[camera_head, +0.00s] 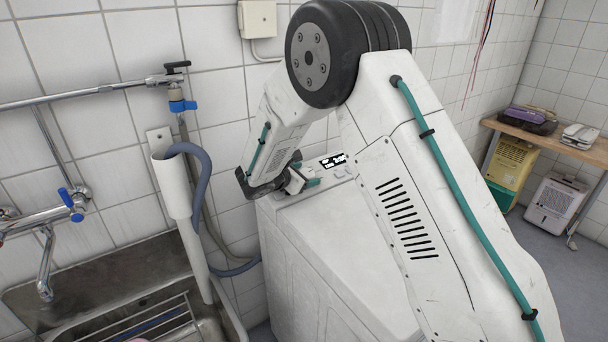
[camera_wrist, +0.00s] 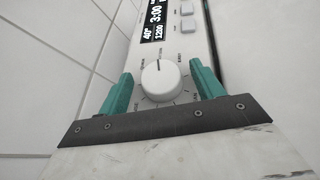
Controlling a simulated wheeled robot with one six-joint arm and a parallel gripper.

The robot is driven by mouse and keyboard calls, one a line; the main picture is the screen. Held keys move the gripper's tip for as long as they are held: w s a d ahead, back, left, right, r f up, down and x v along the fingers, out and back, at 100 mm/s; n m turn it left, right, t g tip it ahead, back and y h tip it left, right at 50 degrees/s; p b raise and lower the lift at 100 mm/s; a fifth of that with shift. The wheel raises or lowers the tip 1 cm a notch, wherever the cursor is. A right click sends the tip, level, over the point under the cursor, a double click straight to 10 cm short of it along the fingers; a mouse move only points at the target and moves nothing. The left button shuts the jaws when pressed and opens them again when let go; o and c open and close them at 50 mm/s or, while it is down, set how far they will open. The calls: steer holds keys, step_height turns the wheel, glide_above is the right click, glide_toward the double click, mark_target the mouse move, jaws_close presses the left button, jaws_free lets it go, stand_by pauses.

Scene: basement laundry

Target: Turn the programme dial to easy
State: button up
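The programme dial (camera_wrist: 161,80) is a round white knob in the wrist view, with a dark pointer line near its upper edge and small printed labels around it, too small to read surely. My gripper (camera_wrist: 161,88) is open, with one teal finger on each side of the dial and a visible gap to each. In the head view my gripper (camera_head: 294,183) is over the control panel of the white washing machine (camera_head: 320,250); the dial is hidden there. The display (camera_wrist: 153,22) reads 40°, 3:00 and 1200; it also shows in the head view (camera_head: 334,160).
A steel sink (camera_head: 110,300) with a grey drain hose (camera_head: 203,185) and taps (camera_head: 62,205) stands left of the machine. A tiled wall is close behind. A wooden bench (camera_head: 560,140) is at the far right.

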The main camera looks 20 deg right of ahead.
steer(key=c, duration=0.8)
steer(key=shift+c, duration=0.2)
steer(key=shift+m, duration=0.3)
steer(key=m+g, duration=0.3)
steer(key=g, duration=0.1)
steer(key=shift+w+h, duration=0.25)
steer(key=shift+h, duration=0.15)
steer(key=shift+w+r+m+g, duration=0.1)
steer(key=shift+m+g, duration=0.85)
steer(key=shift+g, duration=0.1)
steer(key=shift+w+r+m+g, duration=0.1)
steer(key=shift+m+g, duration=0.85)
steer(key=shift+g, duration=0.1)
steer(key=shift+y, duration=0.3)
steer(key=o, duration=1)
steer(key=shift+a, duration=0.1)
